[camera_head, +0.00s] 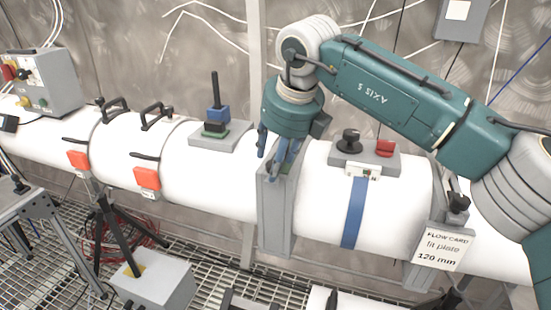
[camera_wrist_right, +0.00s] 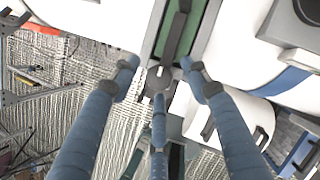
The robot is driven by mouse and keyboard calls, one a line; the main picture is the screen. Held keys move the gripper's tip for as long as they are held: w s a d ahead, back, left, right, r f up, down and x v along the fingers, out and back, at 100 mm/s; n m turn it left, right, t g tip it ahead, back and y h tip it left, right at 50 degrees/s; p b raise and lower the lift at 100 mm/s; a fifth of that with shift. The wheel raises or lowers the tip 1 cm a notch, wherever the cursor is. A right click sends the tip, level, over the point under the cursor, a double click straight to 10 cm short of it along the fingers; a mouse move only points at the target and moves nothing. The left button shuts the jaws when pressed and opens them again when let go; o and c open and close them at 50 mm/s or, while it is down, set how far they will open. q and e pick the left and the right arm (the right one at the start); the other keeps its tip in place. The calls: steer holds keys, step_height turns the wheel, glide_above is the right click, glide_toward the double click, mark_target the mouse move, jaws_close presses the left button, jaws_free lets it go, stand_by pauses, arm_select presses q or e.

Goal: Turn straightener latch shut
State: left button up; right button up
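The straightener appears to be the grey upright frame (camera_head: 275,215) set across the white pipe, with a green strip on top. In the right wrist view the green strip (camera_wrist_right: 181,32) runs up from a small grey piece (camera_wrist_right: 157,82) that looks like the latch. My right gripper (camera_head: 279,158) comes down over the frame's top with its blue fingers pointing down. In the wrist view its three fingers (camera_wrist_right: 158,80) are spread around the grey piece; whether they touch it I cannot tell. The fingers hide the latch in the head view. My left gripper is not in view.
Right of the frame, a grey block with a black knob (camera_head: 349,140) and a blue strap (camera_head: 355,212) sit on the pipe. A blue-and-black post (camera_head: 216,115) stands left. A flow card (camera_head: 445,248) hangs right. Black handles and red tags lie further left.

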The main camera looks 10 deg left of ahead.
steer(key=shift+s, duration=0.1)
steer(key=v, duration=1.2)
